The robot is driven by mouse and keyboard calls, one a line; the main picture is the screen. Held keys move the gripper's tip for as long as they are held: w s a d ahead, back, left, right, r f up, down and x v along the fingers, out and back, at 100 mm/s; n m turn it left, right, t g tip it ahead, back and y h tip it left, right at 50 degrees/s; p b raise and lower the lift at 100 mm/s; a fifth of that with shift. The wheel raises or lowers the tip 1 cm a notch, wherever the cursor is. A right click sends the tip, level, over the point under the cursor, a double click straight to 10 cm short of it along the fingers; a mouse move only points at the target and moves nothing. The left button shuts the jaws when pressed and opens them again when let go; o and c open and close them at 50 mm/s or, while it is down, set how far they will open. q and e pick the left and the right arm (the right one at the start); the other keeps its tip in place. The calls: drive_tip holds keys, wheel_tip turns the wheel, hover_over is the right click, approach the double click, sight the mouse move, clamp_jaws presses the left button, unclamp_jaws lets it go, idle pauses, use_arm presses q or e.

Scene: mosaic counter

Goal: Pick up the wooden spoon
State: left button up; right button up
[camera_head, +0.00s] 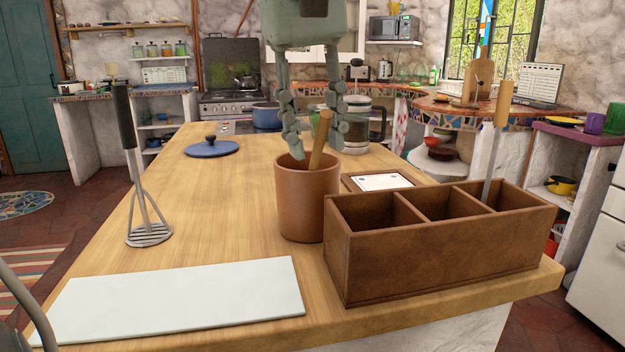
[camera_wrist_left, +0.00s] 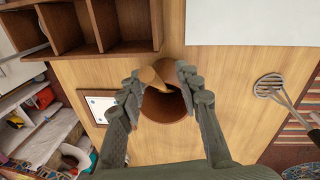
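The wooden spoon's handle (camera_head: 319,135) leans out of a brown cup (camera_head: 308,205) on the wooden counter; its lower part is hidden inside. My left gripper (camera_head: 315,138) hangs above the cup, pointing down, with its fingers on either side of the handle. In the left wrist view the gripper (camera_wrist_left: 160,80) is open. There the spoon's handle end (camera_wrist_left: 150,77) lies between the fingers, nearer the left one, and the cup (camera_wrist_left: 165,104) is beneath. I cannot tell whether that finger touches the handle. My right gripper is not in view.
A brown three-compartment box (camera_head: 440,255) stands right of the cup, holding a wooden-handled utensil (camera_head: 503,105). A masher (camera_head: 149,232) stands upright at left. A white board (camera_head: 180,300) lies in front. A framed white tile (camera_head: 380,181), glass pot (camera_head: 357,125) and blue lid (camera_head: 211,148) are behind.

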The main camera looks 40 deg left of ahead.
use_arm(q)
drive_tip(key=f, duration=0.4)
drive_tip(key=shift+w+d+f, duration=0.35)
drive_tip(key=shift+w, duration=0.05)
clamp_jaws()
